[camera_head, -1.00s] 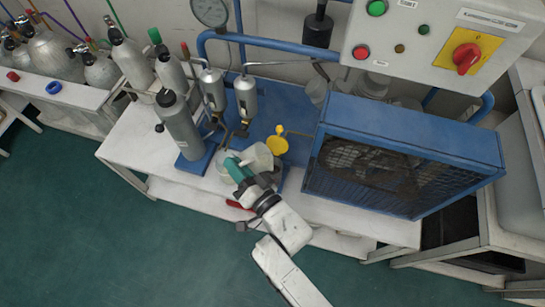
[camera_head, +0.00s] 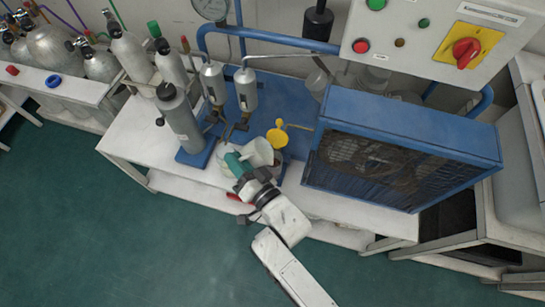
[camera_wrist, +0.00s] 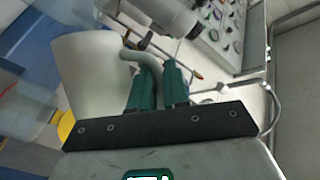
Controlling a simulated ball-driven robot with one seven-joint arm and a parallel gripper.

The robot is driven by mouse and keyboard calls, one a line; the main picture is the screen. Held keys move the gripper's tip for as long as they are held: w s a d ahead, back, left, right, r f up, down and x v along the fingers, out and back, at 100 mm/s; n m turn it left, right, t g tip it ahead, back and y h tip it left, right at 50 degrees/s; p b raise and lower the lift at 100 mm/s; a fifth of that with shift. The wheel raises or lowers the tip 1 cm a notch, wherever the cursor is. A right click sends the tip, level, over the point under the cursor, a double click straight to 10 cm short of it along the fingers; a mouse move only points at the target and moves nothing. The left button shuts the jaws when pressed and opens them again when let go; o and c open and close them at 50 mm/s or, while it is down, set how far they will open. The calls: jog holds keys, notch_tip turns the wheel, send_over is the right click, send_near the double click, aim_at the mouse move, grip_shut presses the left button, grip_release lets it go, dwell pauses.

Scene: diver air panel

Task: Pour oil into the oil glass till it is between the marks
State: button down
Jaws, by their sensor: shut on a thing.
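My gripper (camera_head: 240,163) has green fingers and is shut on the handle of a white jug (camera_head: 259,151). In the wrist view, the curved handle (camera_wrist: 150,68) passes between the fingers of my gripper (camera_wrist: 158,85), and the jug body (camera_wrist: 82,75) is to their left. The jug appears tilted in the head view, in front of a yellow round part (camera_head: 278,137). That yellow part also shows beside the jug in the wrist view (camera_wrist: 66,126). I cannot make out the oil glass, its marks or any oil level; the jug and gripper hide part of that area.
A blue-framed fan guard (camera_head: 400,150) stands close on the right. A grey bottle (camera_head: 180,122) and silver filter cylinders (camera_head: 246,90) stand to the left and behind. The control panel (camera_head: 425,40) is above. The green floor (camera_head: 120,240) in front is clear.

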jog(key=shift+a+n+h+p, duration=0.1)
jog(key=shift+n+h+p, duration=0.25)
jog(key=shift+p, duration=1.2)
jog(key=shift+s+a+f+n+g, duration=0.1)
jog(key=shift+a+f+n+g, duration=0.05)
jog(key=shift+f+n+g, duration=0.15)
jog(key=shift+r+h+p, duration=0.15)
jog(key=shift+h+p, duration=0.1)
jog(key=shift+p, duration=0.9)
jog(key=shift+a, duration=0.15)
jog(key=shift+a+n+h+p, duration=0.3)
jog(key=shift+n+p, duration=0.05)
jog(key=shift+p, duration=0.35)
jog(key=shift+s+a+f+g, duration=0.1)
jog(key=shift+s+f+g, duration=0.05)
jog(key=shift+f+g, duration=0.2)
jog(key=shift+a+n, duration=0.25)
jog(key=shift+n, duration=0.05)
